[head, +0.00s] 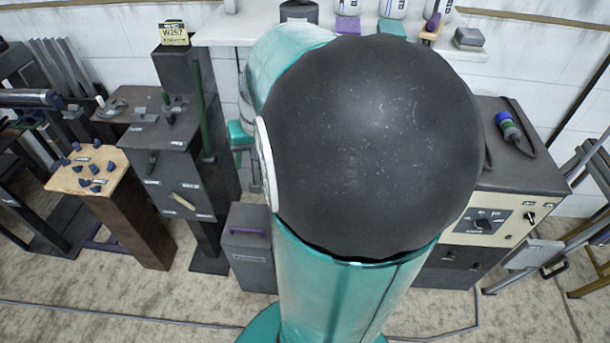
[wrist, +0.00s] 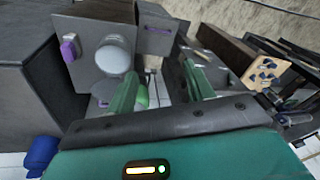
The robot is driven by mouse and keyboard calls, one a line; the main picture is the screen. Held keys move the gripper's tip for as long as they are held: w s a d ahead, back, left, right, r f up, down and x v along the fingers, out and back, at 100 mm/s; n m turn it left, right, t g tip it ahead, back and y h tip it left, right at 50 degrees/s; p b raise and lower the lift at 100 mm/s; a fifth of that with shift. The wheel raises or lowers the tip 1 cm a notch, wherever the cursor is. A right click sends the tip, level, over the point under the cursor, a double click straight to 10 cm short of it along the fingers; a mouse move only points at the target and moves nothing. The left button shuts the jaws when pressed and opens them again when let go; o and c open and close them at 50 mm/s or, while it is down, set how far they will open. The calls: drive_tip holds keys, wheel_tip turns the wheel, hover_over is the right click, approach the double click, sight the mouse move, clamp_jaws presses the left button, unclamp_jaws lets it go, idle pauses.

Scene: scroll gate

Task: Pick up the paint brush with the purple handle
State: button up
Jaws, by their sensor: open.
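In the head view, a small item with a purple upper part and a wooden-coloured lower part (head: 432,27) stands on the white shelf (head: 225,32) at the top right. It may be the purple-handled paint brush, but it is too small to tell. In the wrist view, my gripper (wrist: 158,75) has its two green fingers apart with nothing held between them. A purple piece (wrist: 70,48) shows on a grey surface left of the fingers; I cannot tell what it is. My arm's large dark joint hides the middle of the head view and most of the gripper.
A grey box with a purple handle (head: 248,245) stands on the floor. A wooden-topped stand (head: 88,170) with small dark pieces is at left. A control cabinet (head: 490,215) is at right. White containers (head: 393,8) stand on the shelf. Open floor lies in front.

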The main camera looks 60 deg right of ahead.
drive_tip(key=s+d+f+m+g, duration=0.1)
drive_tip(key=s+d+f+m, duration=0.1)
drive_tip(key=s+d+f, duration=0.3)
drive_tip(key=s+d+f+m+g, duration=0.1)
drive_tip(key=s+d+f, duration=0.15)
drive_tip(key=d, duration=0.55)
drive_tip(key=s+d+f+m+g, duration=0.1)
drive_tip(key=s+d+f+m, duration=0.15)
drive_tip(key=s+d, duration=0.3)
drive_tip(key=f, duration=0.6)
drive_tip(key=w+f, duration=0.1)
drive_tip(key=f, duration=0.2)
drive_tip(key=shift+d, duration=0.15)
drive_tip(key=f, duration=0.5)
drive_tip(key=shift+a+f, duration=0.1)
drive_tip(key=shift+a, duration=0.2)
drive_tip(key=c, duration=1.1)
